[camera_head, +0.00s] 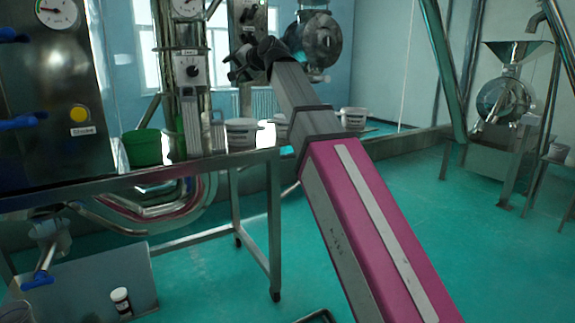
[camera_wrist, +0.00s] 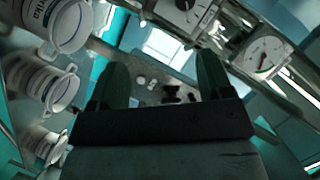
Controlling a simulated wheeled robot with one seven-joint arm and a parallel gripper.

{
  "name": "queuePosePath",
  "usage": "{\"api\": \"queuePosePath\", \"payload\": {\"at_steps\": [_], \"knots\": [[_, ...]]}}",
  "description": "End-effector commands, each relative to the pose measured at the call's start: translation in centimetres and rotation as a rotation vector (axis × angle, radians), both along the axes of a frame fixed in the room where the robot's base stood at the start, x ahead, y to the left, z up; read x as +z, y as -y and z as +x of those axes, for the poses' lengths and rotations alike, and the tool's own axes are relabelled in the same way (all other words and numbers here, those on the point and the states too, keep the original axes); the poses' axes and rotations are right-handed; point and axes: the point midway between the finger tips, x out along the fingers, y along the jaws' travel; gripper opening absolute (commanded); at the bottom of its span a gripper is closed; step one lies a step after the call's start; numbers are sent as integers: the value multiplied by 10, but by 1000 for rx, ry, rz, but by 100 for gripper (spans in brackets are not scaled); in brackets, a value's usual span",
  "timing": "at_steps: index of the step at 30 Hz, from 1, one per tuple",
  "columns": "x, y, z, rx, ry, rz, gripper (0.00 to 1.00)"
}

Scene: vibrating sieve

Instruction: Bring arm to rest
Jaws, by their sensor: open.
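My arm (camera_head: 365,230) is stretched out from the lower right, over the floor and past the metal table's edge. Its dark far end is in front of the machines behind the table. In the wrist view my gripper (camera_wrist: 163,62) has its two dark fingers well apart, with nothing held between them. In the head view the fingers are hard to tell from the dark parts around them. The wrist view is strongly tilted.
The metal table (camera_head: 255,160) carries a green bucket (camera_head: 142,147) and white buckets (camera_head: 241,132). White buckets (camera_wrist: 45,85) also line the wrist view's left side; a gauge (camera_wrist: 265,54) is at right. A steel cabinet (camera_head: 55,110) stands left. Floor (camera_head: 440,220) right of my arm is clear.

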Motion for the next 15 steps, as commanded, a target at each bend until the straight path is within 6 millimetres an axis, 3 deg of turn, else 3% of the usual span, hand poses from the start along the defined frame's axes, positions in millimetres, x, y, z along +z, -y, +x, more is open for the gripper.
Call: {"api": "queuePosePath", "payload": {"at_steps": [8,15], "knots": [[-44,14,12,-21,-28,-56,73],[-105,34,25,-44,-68,-139,73]]}}
